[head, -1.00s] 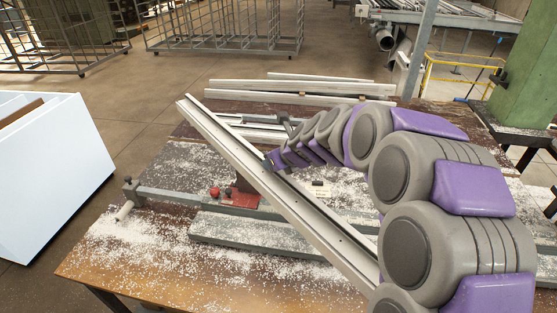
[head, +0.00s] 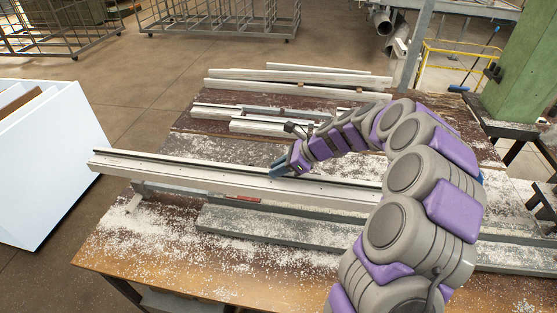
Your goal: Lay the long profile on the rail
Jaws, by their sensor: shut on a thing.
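The long profile (head: 180,174) is a silver-grey slotted bar. In the head view it runs almost level from the far left to behind my arm, and its left end sticks out past the table edge. My gripper (head: 281,171) is shut on it near the middle of its visible length. A thin grey clamp bar with a red part (head: 240,198) shows just below the profile, mostly covered by it. A grey rail-like beam (head: 270,229) lies on the table in front, dusted white. I cannot tell whether the profile touches anything beneath it. Its right end is hidden by my arm.
The wooden table (head: 150,250) is strewn with white flakes. Several pale profiles (head: 300,88) lie at its back. A white cabinet (head: 40,160) stands at the left, near the profile's end. A green post (head: 520,70) stands at the right.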

